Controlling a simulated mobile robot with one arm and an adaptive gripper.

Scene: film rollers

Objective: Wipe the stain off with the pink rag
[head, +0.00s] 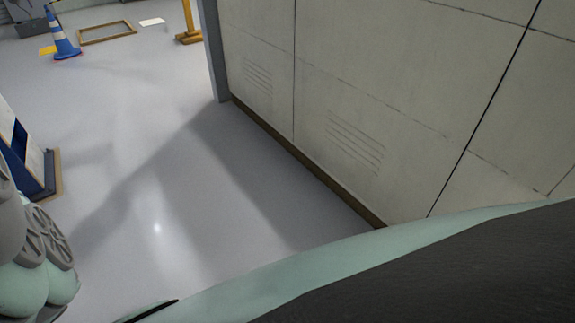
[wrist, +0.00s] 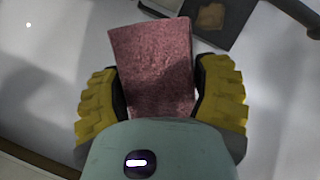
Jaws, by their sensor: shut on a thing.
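The pink rag (wrist: 153,66) is a flat, rough-textured piece in the wrist view. My gripper (wrist: 155,85) has yellow ribbed fingers on both sides of it and is shut on it. The rag's far end sticks out past the fingertips, and its near end is hidden behind my gripper's body. The rag and my gripper's fingers do not show in the head view. I see no clear stain in either view.
A pale panelled wall (head: 330,90) with vents stands on the right. A blue-and-white striped cone (head: 62,38), a wooden frame (head: 107,32) and a yellow post (head: 189,22) stand at the back. A blue-and-white object (head: 30,160) is at the left edge. The grey floor (head: 150,150) between is clear.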

